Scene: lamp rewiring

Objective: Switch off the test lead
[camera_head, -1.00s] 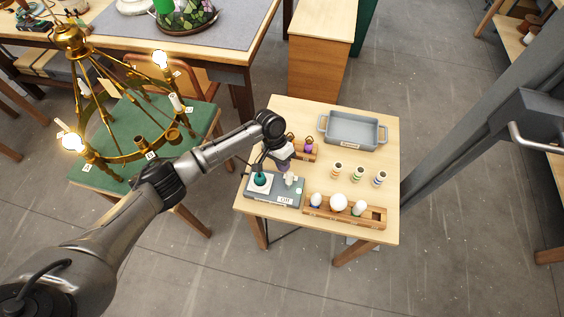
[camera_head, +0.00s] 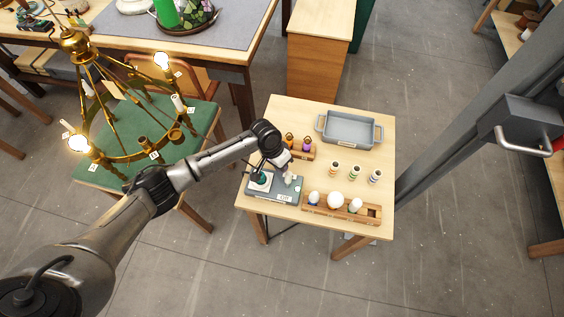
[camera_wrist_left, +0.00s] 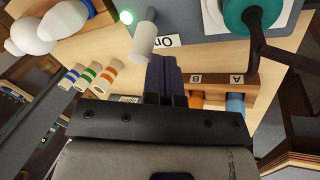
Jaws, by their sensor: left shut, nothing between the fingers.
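The test lead's grey box (camera_head: 262,193) sits at the near left of the small table, with a teal round part (camera_head: 257,177) on a white square. In the left wrist view, the box (camera_wrist_left: 190,20) carries a pale grey lever (camera_wrist_left: 144,38), a lit green light (camera_wrist_left: 126,17) and a label reading "On" (camera_wrist_left: 163,42). My left gripper (camera_wrist_left: 163,75) is shut and empty, its dark fingertips beside the lever and label. I cannot tell whether they touch the lever. The arm hides part of the box in the head view. My right gripper is not in view.
A wooden rack with bulbs (camera_head: 337,214), several striped sleeves (camera_head: 354,172), a grey tray (camera_head: 349,142) and a small wooden holder (camera_head: 308,152) share the table.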

